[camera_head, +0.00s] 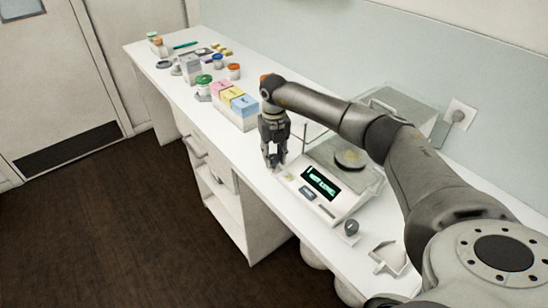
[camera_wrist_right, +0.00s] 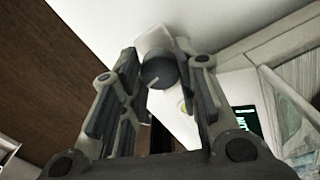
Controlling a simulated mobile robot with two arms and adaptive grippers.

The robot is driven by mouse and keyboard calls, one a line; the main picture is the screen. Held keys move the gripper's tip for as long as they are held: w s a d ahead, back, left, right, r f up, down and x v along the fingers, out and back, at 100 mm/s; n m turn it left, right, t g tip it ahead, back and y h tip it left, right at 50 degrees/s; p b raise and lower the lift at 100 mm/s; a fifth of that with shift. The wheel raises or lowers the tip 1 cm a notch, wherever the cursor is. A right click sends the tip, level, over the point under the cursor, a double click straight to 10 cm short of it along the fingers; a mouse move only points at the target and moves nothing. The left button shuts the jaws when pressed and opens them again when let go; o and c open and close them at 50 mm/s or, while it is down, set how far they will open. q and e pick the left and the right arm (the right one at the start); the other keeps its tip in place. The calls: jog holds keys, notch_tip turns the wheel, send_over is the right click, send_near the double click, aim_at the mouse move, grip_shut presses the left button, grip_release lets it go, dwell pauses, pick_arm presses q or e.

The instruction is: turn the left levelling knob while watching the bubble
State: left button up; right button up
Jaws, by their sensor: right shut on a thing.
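The balance (camera_head: 345,192) stands on the white bench, with small green text on its dark display (camera_head: 320,183). My right gripper (camera_head: 273,163) points down at the balance's left front corner. In the right wrist view its fingertips are closed around the dark round left levelling knob (camera_wrist_right: 157,75), which has a pale mark on its face. A small yellow-green spot (camera_wrist_right: 184,105), probably the bubble level, shows beside the right finger; the bubble's position is too small to tell. The right levelling knob (camera_head: 351,228) stands free. My left gripper is out of view.
A pink, yellow and blue row of boxes (camera_head: 234,105) stands left of my gripper. Jars with coloured lids (camera_head: 203,83) are farther back. A white scoop-like item (camera_head: 390,257) lies at the right front. The bench's front edge is close to my gripper. A wall socket (camera_head: 459,114) is behind.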

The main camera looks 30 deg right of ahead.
aim_at(274, 157)
jog(key=n+b, duration=0.1)
jog(key=n, duration=0.2)
jog(key=shift+f+b, duration=0.1)
jog(key=shift+b, duration=0.3)
jog(key=shift+n+b, duration=0.45)
jog(key=shift+n, duration=0.75)
jog(key=o, duration=1)
jog(key=shift+r, duration=0.3)
notch_tip(274, 157, up, 12)
jog(key=shift+f, duration=0.2)
